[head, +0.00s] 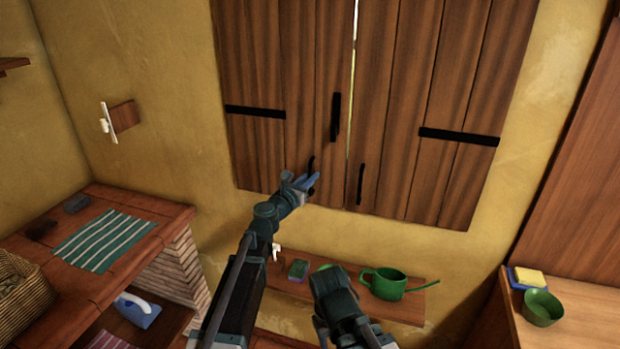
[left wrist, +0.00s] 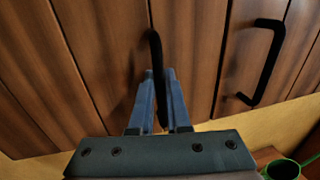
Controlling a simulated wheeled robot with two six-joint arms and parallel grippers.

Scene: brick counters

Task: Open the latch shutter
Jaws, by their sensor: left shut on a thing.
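The wooden shutter has two panels, the left panel (head: 265,60) and the right panel (head: 400,90). A thin bright gap runs between them. A black latch bar (head: 335,117) stands upright on the left panel and does not cross the gap. Each panel has a black handle low near the gap, the left handle (head: 311,163) and the right handle (head: 360,184). My left gripper (head: 308,184) is shut on the left handle, which shows between its fingers in the left wrist view (left wrist: 156,55). A link of my right arm shows low in the head view, but its gripper does not.
A shelf (head: 415,310) below the shutter holds a green watering can (head: 388,284) and a sponge (head: 298,269). A brick counter (head: 160,206) with a striped cloth (head: 104,240) is at left. At right, a wooden counter (head: 575,330) holds a green bowl (head: 542,308).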

